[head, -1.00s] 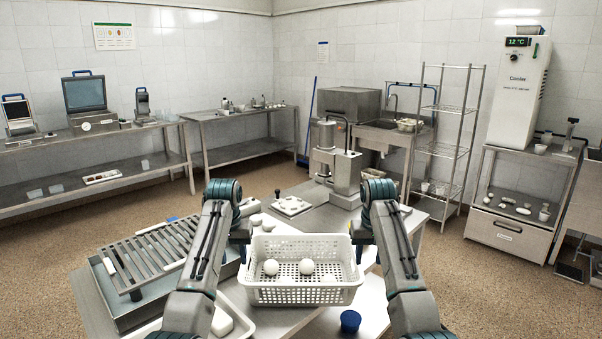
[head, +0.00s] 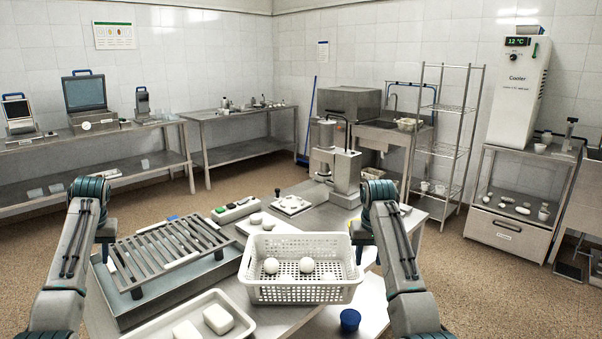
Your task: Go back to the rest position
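A white perforated basket (head: 301,291) stands on the steel table in front of me, with two round white pieces (head: 306,265) inside it. My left gripper (head: 104,250) hangs at the left, beyond the left edge of the slatted rack and apart from the basket. My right gripper (head: 358,252) hangs at the basket's right rim, partly hidden behind my arm. I cannot see the fingertips of either gripper well enough to tell whether they are open or shut.
A slatted metal rack (head: 128,306) lies left of the basket. A white tray (head: 243,330) with two white blocks is in front of it. A steel press (head: 346,172) stands at the table's back. Floor shows at left.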

